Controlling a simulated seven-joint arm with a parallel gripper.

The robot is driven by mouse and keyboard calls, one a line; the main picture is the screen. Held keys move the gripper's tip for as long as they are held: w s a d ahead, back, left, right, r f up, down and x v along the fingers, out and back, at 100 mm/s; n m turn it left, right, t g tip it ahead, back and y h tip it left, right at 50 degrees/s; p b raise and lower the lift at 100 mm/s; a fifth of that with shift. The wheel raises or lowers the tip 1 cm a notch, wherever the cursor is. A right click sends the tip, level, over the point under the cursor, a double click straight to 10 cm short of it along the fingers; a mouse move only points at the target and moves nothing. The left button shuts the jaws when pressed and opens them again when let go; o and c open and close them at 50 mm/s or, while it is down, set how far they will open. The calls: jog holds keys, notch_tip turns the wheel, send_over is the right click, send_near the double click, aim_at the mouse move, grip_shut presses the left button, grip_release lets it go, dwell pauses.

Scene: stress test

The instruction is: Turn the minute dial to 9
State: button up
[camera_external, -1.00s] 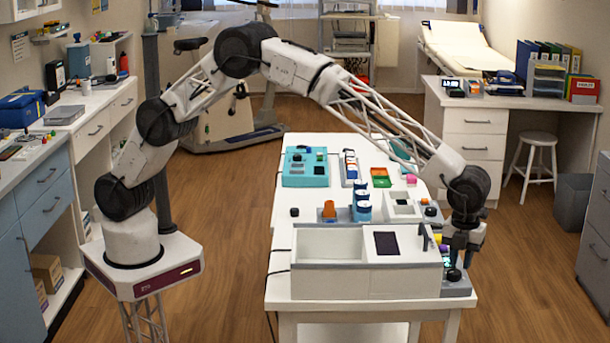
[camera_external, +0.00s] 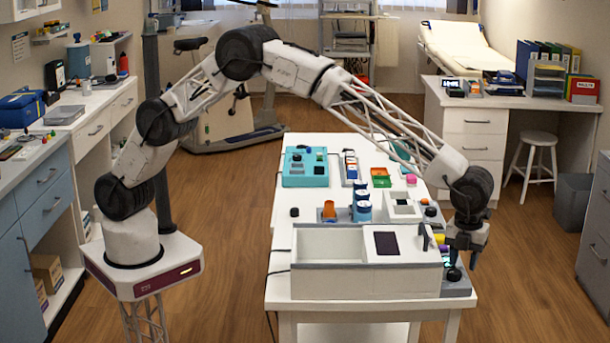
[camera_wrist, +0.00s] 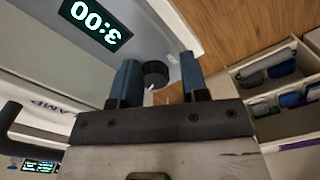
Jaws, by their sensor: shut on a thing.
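The black round dial (camera_wrist: 155,75) with a white pointer mark sits between the two blue fingers of my gripper (camera_wrist: 158,72) in the wrist view. My gripper is shut on it; I cannot read the numbers around it. The display (camera_wrist: 95,20) beside it shows 3:00, upside down in this view. In the external view my gripper (camera_external: 461,262) is low over the grey device (camera_external: 457,288) at the table's front right corner. A dark knob (camera_external: 454,275) shows there, but I cannot tell whether it is the held one.
A white box (camera_external: 330,280) with an open compartment stands just left of my gripper. The white table (camera_external: 286,215) carries several small devices farther back. A second small display (camera_wrist: 40,166) shows at the lower left of the wrist view. Wood floor lies beyond the table's right edge.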

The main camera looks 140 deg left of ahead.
jog(key=shift+o, duration=0.2)
notch_tip(320, 180, down, 2)
jog(key=shift+f, duration=0.1)
jog(key=shift+o, duration=0.4)
jog(key=shift+a, duration=0.2)
jog(key=shift+s+a, duration=0.1)
jog(key=shift+a, duration=0.05)
grip_shut()
jog(key=shift+w+r, duration=0.2)
jog(key=shift+r, duration=3.35)
jog(key=shift+s+r, duration=0.1)
jog(key=shift+s, duration=0.05)
jog(key=shift+s+d+r, duration=0.25)
jog(key=shift+s+d, duration=0.1)
jog(key=shift+s, duration=0.2)
jog(key=shift+s+d+r, duration=0.2)
jog(key=shift+s+d, duration=0.15)
jog(key=shift+s, duration=0.2)
